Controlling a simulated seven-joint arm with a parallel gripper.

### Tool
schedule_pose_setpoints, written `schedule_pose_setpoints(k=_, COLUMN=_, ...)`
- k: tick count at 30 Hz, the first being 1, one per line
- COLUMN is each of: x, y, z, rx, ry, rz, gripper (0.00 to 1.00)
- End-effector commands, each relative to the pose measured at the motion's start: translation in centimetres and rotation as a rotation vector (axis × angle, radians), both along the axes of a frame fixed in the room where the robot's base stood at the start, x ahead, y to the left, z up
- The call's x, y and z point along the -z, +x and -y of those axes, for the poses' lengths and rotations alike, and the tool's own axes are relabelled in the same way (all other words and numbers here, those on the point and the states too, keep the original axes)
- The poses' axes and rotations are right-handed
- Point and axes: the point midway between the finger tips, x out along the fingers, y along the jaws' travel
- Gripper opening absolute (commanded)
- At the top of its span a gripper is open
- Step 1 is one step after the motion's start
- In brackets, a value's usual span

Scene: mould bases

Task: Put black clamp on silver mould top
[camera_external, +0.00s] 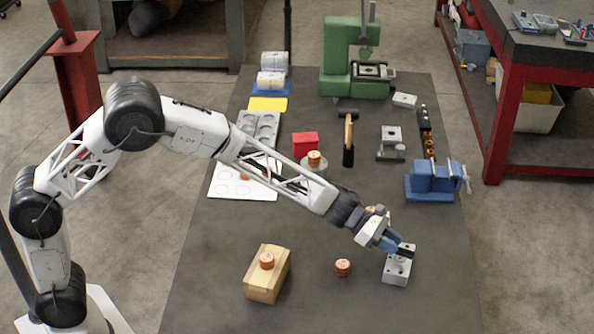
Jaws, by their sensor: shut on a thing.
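My gripper (396,246), with blue fingers, is shut on a small black clamp (405,252). The clamp is at the upper part of a silver mould (396,272) at the right front of the table. I cannot tell if the clamp touches the mould's top, and my fingers hide part of it. A second silver block (391,134) stands farther back, with a grey piece in front of it.
A copper-coloured cylinder (343,267) stands left of the mould, and a wooden block (266,275) with another on top is farther left. A blue vise (432,183) stands behind to the right. A hammer (348,140) and a green press (348,60) are farther back.

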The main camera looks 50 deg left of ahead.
Motion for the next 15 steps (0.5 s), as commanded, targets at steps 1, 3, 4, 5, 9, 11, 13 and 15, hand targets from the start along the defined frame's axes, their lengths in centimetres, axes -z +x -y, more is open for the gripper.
schedule_pose_setpoints(k=1, x=0.6, y=0.0, z=0.0, rx=0.000, ry=0.001, rz=-0.001, gripper=0.00)
schedule_pose_setpoints(k=3, x=1.2, y=0.0, z=0.0, rx=0.001, ry=0.001, rz=0.000, gripper=0.00)
schedule_pose_setpoints(k=4, x=1.4, y=0.0, z=0.0, rx=0.000, ry=0.000, rz=0.001, gripper=0.00)
schedule_pose_setpoints(k=5, x=1.6, y=0.0, z=0.0, rx=0.000, ry=0.000, rz=0.001, gripper=0.00)
schedule_pose_setpoints(k=9, x=1.8, y=0.0, z=0.0, rx=0.000, ry=-0.001, rz=0.001, gripper=0.00)
schedule_pose_setpoints(k=11, x=1.8, y=0.0, z=0.0, rx=0.000, ry=-0.001, rz=0.001, gripper=0.00)
schedule_pose_setpoints(k=13, x=1.8, y=0.0, z=0.0, rx=0.000, ry=-0.001, rz=0.001, gripper=0.00)
schedule_pose_setpoints(k=15, x=1.8, y=0.0, z=0.0, rx=0.000, ry=-0.001, rz=0.001, gripper=0.00)
